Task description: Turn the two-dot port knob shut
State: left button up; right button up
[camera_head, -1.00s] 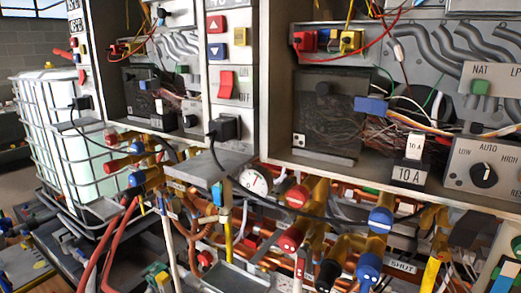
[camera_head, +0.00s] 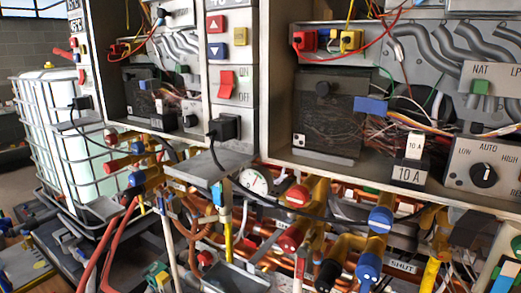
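Several port knobs sit on brass valves under the right heater cabinet. A red knob (camera_head: 297,195) and a blue knob (camera_head: 381,219) are in the upper row. Another red knob (camera_head: 291,238), a black knob (camera_head: 328,275) and another blue knob (camera_head: 368,267) are lower down. Short pale marks show on some knob faces, but I cannot make out which one has two dots. A label reading SHUT (camera_head: 403,266) is to the right of the lower blue knob. Neither of my grippers can be seen in this view.
Copper pipes, cables and a pressure gauge (camera_head: 254,182) crowd the space around the knobs. A selector dial (camera_head: 484,175) is at the right. More red and blue knobs are under the left cabinet, near a white caged tank (camera_head: 58,140).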

aim_at(444, 255)
jog(key=z, duration=5.5)
jog(key=k+l+u, duration=0.15)
jog(key=k, duration=0.3)
jog(key=u, duration=3.8)
